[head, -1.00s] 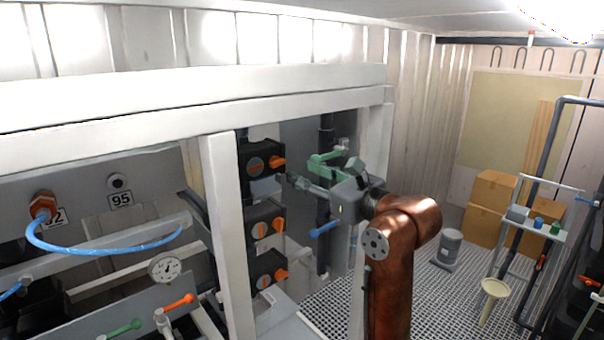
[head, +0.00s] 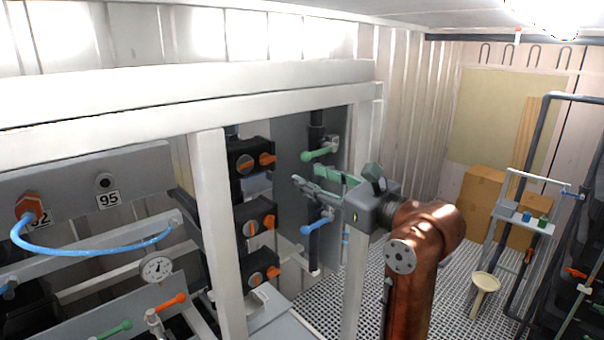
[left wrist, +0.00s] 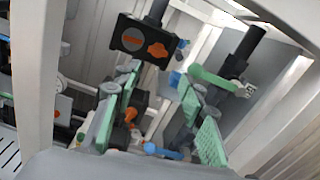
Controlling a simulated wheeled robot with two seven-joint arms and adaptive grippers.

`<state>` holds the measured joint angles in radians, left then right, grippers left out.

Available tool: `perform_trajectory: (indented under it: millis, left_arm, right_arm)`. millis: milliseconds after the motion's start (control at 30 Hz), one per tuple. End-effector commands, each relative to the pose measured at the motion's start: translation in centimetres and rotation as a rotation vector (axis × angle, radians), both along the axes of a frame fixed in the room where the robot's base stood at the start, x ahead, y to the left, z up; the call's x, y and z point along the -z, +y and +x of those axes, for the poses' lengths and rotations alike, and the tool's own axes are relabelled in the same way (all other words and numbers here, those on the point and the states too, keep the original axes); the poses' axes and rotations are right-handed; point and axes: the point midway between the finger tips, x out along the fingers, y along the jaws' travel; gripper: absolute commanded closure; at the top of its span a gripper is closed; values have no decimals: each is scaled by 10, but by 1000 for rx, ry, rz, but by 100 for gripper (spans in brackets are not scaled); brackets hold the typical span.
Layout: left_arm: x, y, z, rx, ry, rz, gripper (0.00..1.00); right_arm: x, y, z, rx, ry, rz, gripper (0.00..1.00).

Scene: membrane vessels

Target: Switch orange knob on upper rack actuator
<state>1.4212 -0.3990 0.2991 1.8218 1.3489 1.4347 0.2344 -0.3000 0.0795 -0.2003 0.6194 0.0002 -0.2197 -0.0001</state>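The upper rack actuator (head: 246,160) is a black box on the rack, topmost of a column of similar boxes. Its orange knob (head: 267,160) is on the right of its face, beside a round indicator with an orange bar. In the left wrist view the box (left wrist: 124,50) and knob (left wrist: 158,50) show ahead, above the fingers. My left gripper (head: 311,183) is right of the actuator, apart from the knob. Its green-padded fingers are spread and empty; they also show in the left wrist view (left wrist: 160,82). My right gripper is out of view.
Lower actuators (head: 257,220) with orange knobs sit below. A green-handled valve (head: 320,154) and a blue-handled valve (head: 317,225) are near my left gripper. A white rack post (head: 218,235) stands left of the actuators. Open grating floor lies to the right.

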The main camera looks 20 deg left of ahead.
Motion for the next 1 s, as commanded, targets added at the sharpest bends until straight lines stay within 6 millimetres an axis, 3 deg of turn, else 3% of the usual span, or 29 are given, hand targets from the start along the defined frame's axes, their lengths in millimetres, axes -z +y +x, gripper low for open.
perform_trajectory:
  millis: [200, 400, 767, 867, 1000]
  left_arm:
    - [0, -41, -17, 0, 0, 3, 62]
    - [0, -62, -26, 0, 0, 1, 62]
    - [0, -66, -28, -1, 0, 0, 63]
    - [0, -66, -28, 0, 0, 0, 70]
    - [0, -67, -27, 1, 0, 0, 71]
  right_arm:
    - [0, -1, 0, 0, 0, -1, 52]
    - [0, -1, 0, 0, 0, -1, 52]
    - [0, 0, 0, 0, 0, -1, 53]
    - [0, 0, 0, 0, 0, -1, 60]
    - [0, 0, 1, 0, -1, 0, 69]
